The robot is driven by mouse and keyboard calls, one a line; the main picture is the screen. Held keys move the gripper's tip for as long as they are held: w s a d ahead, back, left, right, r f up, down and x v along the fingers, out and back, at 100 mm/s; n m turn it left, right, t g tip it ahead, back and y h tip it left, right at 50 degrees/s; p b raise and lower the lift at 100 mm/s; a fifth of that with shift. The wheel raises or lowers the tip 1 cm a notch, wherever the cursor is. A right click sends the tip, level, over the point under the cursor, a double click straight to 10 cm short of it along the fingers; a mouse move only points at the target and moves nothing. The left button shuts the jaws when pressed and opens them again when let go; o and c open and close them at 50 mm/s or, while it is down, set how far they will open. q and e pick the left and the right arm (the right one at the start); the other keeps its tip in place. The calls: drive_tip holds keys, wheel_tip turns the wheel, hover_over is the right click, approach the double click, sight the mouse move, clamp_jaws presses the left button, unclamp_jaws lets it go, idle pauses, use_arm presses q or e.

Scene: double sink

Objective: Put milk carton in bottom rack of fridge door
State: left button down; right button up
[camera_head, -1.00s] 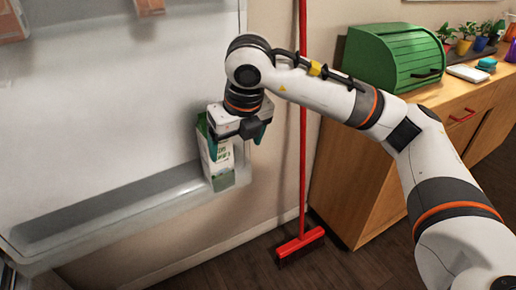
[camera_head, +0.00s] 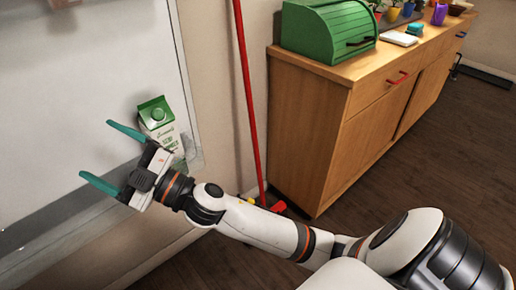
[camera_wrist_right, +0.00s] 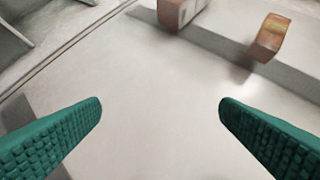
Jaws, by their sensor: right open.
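The milk carton (camera_head: 160,124), white and green with a green gabled top, stands nearly upright at the right end of the fridge door's bottom rack (camera_head: 70,215). Its lower part is partly hidden by the rack wall and my right wrist. My right gripper (camera_head: 103,152) is open and empty, just left of the carton and apart from it, with its teal fingers pointing left. In the right wrist view, the open fingers (camera_wrist_right: 160,115) have only the pale door surface between them. My left gripper is not in view.
An upper door shelf holds brown items (camera_wrist_right: 268,38). A red broom (camera_head: 247,100) leans on the wall right of the door. A wooden cabinet (camera_head: 345,120) carries a green bread box (camera_head: 328,32).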

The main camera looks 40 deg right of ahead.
drive_tip(key=s+d+f+m+g+h, duration=0.15)
drive_tip(key=d+f+m+h, duration=0.25)
drive_tip(key=f, duration=0.4)
drive_tip(key=s+d+f+m+g+h, duration=0.1)
drive_tip(key=d+f+m+g+h, duration=0.3)
drive_tip(key=f, duration=0.4)
drive_tip(key=s+d+f+m+g+h, duration=0.1)
drive_tip(key=s+d+f+m+h, duration=0.25)
drive_tip(key=f, duration=0.55)
drive_tip(key=s+d+f+m+g+h, duration=0.1)
drive_tip(key=s+f+m+g, duration=0.1)
drive_tip(key=s+f+g, duration=0.7)
drive_tip(key=s+f, duration=0.5)
drive_tip(key=s, duration=0.4)
drive_tip(key=shift+d+f+h, duration=0.2)
drive_tip(key=shift+d+h, duration=0.15)
drive_tip(key=shift+d, duration=0.05)
drive_tip(key=shift+m+g, duration=0.25)
